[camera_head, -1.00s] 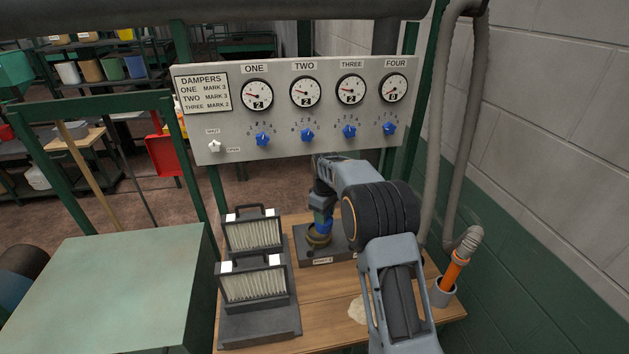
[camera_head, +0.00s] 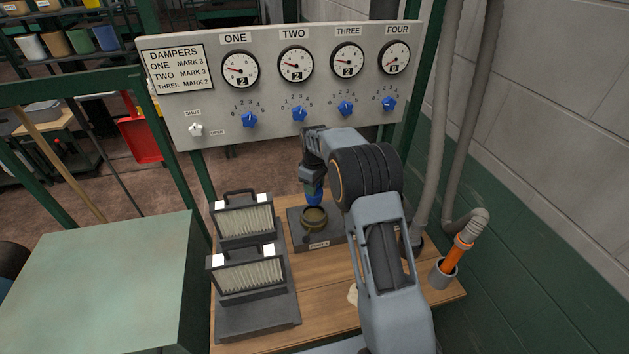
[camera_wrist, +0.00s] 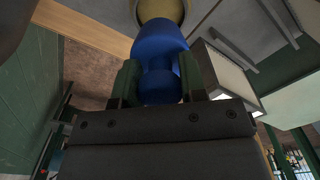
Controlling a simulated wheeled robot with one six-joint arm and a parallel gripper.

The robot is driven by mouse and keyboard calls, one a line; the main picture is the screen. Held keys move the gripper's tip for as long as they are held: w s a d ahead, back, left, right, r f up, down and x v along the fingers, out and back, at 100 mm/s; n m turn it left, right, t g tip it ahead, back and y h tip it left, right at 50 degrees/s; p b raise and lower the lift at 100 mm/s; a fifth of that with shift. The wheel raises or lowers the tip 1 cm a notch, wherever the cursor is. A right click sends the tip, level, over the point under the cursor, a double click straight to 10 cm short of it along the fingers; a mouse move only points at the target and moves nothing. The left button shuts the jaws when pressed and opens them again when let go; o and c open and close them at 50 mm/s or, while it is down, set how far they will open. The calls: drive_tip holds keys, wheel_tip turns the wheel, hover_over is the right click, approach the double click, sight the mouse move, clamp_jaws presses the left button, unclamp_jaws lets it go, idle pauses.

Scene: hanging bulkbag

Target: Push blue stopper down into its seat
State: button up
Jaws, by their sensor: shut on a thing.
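My gripper (camera_head: 313,184) points down over the workbench, shut on the blue stopper (camera_head: 315,198). In the wrist view the stopper (camera_wrist: 161,45) sits between the two green fingertips (camera_wrist: 158,84), its wide end facing away from me. The seat, a brass-coloured round cup (camera_head: 314,219), stands on a dark labelled base plate (camera_head: 299,240). In the head view the stopper shows just above the cup's far rim and the cup's opening is visible. In the wrist view part of the round seat (camera_wrist: 165,9) shows beyond the stopper. The exact gap between them cannot be told.
Two pleated filters (camera_head: 243,216) with handles stand left of the seat. A gauge panel (camera_head: 215,112) with blue knobs rises behind. An orange-ended hose (camera_head: 456,254) stands in a grey cup at right. A green cabinet (camera_head: 100,270) is at left.

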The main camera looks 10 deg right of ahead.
sight(314, 201)
drive_tip(key=shift+f+b, duration=1.5)
drive_tip(key=shift+f, duration=1.45)
drive_tip(key=shift+f+b, duration=0.3)
drive_tip(key=shift+f, duration=0.05)
drive_tip(key=shift+f+b, duration=0.3)
drive_tip(key=shift+f, duration=0.1)
drive_tip(key=shift+f+b, duration=1.1)
drive_tip(key=shift+f, duration=0.45)
drive_tip(key=o, duration=1)
drive_tip(key=shift+r, duration=0.1)
